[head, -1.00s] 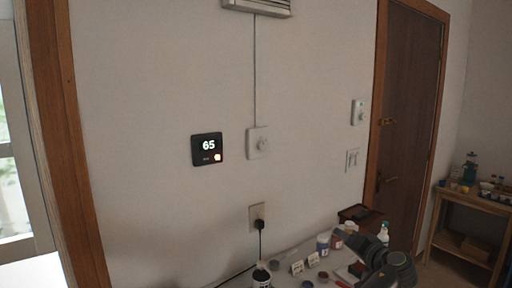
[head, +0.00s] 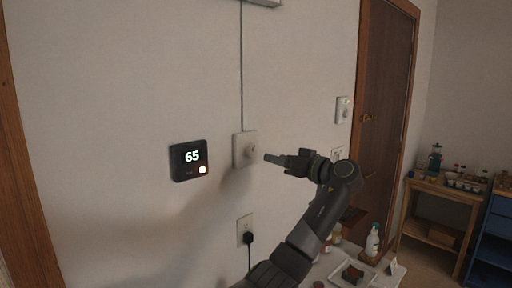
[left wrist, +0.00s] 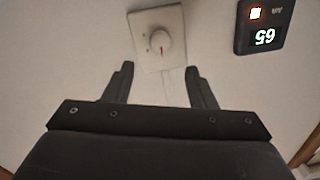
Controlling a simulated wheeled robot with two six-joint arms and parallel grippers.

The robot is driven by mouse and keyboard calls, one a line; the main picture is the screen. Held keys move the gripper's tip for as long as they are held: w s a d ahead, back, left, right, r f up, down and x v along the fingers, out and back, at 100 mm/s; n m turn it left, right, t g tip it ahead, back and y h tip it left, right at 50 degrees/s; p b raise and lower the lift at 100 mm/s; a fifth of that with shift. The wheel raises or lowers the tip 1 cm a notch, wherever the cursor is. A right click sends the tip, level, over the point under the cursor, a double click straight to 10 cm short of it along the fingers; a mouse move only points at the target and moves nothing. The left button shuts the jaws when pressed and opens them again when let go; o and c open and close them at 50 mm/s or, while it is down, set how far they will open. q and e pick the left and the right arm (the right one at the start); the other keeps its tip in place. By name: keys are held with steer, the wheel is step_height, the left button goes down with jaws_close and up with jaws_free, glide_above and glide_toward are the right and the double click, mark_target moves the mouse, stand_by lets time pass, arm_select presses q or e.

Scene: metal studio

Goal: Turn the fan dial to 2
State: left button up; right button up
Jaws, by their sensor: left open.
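The fan dial is a round white knob (head: 252,151) on a pale square wall plate (head: 238,152), with a cord running up from it. In the left wrist view the knob (left wrist: 160,42) shows just beyond the fingertips, roughly midway between them, with a small dark mark on its face. Its setting is too small to read. My left gripper (head: 268,158) is open and empty, pointing at the plate from its right, apart from the knob. Both fingers show in the left wrist view (left wrist: 158,70). My right gripper is not in view.
A black thermostat (head: 188,160) reading 65 is left of the plate. An outlet (head: 245,230) with a black plug is below. Another wall control (head: 343,109) is by the brown door (head: 385,100). A table with bottles (head: 373,240) stands below my arm.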

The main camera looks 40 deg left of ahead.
mark_target(253, 152)
arm_select(q)
steer(key=a+p, duration=0.3)
steer(key=a, duration=0.5)
steer(key=shift+w+r, duration=0.1)
steer(key=shift+r, duration=0.05)
steer(key=shift+a, duration=0.55)
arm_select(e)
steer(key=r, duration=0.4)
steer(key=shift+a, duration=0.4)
arm_select(q)
steer(key=c, duration=1)
steer(key=shift+o, duration=0.2)
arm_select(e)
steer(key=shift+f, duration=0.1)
